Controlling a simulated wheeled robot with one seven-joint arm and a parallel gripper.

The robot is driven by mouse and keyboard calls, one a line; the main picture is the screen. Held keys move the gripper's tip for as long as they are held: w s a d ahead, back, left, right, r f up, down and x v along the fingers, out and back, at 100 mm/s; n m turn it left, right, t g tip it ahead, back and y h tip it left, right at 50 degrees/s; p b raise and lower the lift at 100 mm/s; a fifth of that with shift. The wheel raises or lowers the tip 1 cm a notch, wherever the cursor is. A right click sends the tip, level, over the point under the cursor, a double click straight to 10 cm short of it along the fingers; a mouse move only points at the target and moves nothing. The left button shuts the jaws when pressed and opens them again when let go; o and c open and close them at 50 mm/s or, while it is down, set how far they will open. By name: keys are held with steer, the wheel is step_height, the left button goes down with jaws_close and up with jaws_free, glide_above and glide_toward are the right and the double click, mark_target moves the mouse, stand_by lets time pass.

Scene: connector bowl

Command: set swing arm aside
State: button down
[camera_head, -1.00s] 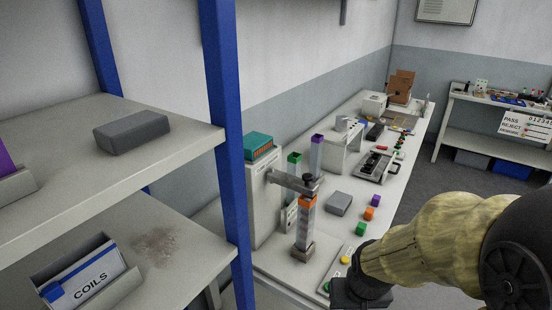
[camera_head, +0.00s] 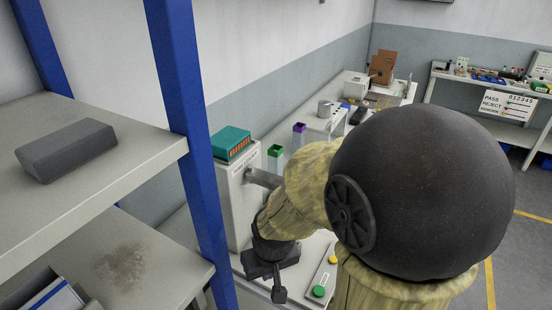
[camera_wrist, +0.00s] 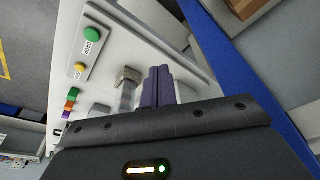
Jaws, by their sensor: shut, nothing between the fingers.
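The swing arm (camera_head: 262,178) is a grey bar reaching out from the side of a white cabinet (camera_head: 238,205). In the head view only its short stretch near the cabinet shows; my own arm hides the rest. I cannot make it out in the wrist view. My gripper (camera_head: 279,294) is low in front of the cabinet, over the near end of the bench. In the wrist view my gripper's dark fingers (camera_wrist: 158,72) are closed together and empty. They are beside a clear column with a grey base (camera_wrist: 129,76); I cannot tell whether they touch.
A button panel (camera_head: 325,274) with green and yellow buttons lies right of my gripper. A blue shelf post (camera_head: 190,130) and shelves (camera_head: 150,150) stand close on the left. Green-topped (camera_head: 275,151) and purple-topped (camera_head: 299,128) columns stand behind the swing arm.

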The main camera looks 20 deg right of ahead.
steer(key=shift+w, duration=0.15)
steer(key=w+d+r+m+p, duration=0.1)
steer(key=w+d+r+p, duration=0.2)
steer(key=w+r, duration=0.3)
steer(key=w+d+r+m+h+p, duration=0.1)
steer(key=w+d+r, duration=0.4)
steer(key=r, duration=0.5)
steer(key=w+d+r+m+t+p, duration=0.1)
steer(key=w+d+r+m+p, duration=0.2)
steer(key=w+d+r+p, duration=0.2)
step_height(320, 180, up, 4)
steer(key=shift+w+d+f+h+p, duration=0.3)
steer(key=shift+w+d+p, duration=0.1)
steer(key=shift+w, duration=0.45)
steer(key=p, duration=0.5)
glide_above(274, 178)
steer(key=s+d, duration=0.2)
steer(key=d, duration=0.2)
step_height(274, 178, down, 10)
steer(key=shift+r, duration=0.15)
steer(key=shift+f, duration=0.2)
